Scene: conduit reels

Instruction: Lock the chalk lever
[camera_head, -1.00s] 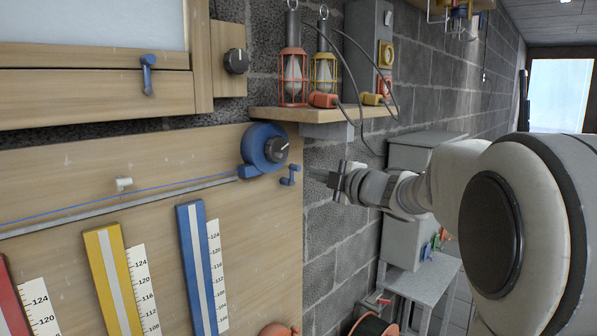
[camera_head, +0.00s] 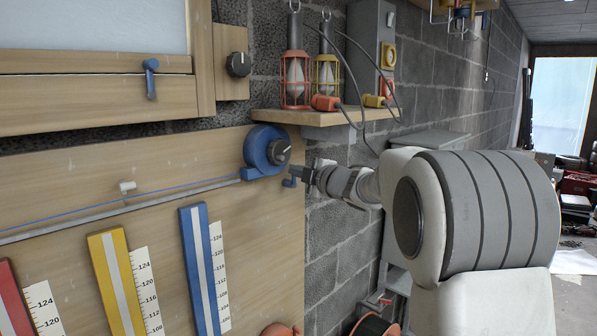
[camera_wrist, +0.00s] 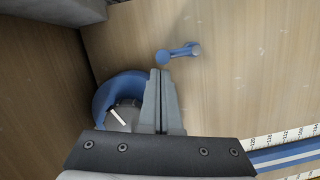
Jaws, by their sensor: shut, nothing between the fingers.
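The chalk lever is a small blue lever (camera_head: 289,183) on the wooden board, just right of the blue chalk reel (camera_head: 258,146). My gripper (camera_head: 293,172) is in front of the lever and hides its upper part in the head view. In the wrist view the whole lever (camera_wrist: 178,52) shows just beyond the closed fingertips (camera_wrist: 160,73), lying nearly sideways with its round pivot end to the right. Whether the fingers touch it is unclear. The reel (camera_wrist: 112,95), with its dark knob, is left of the fingers. My gripper is shut and empty.
A wooden shelf (camera_head: 322,117) with two caged lamps is above the reel. A blue line and a pale rail (camera_head: 120,207) run left from it. Yellow (camera_head: 115,280) and blue (camera_head: 203,268) strips with scales hang below. Another blue lever (camera_head: 151,78) is on the cabinet.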

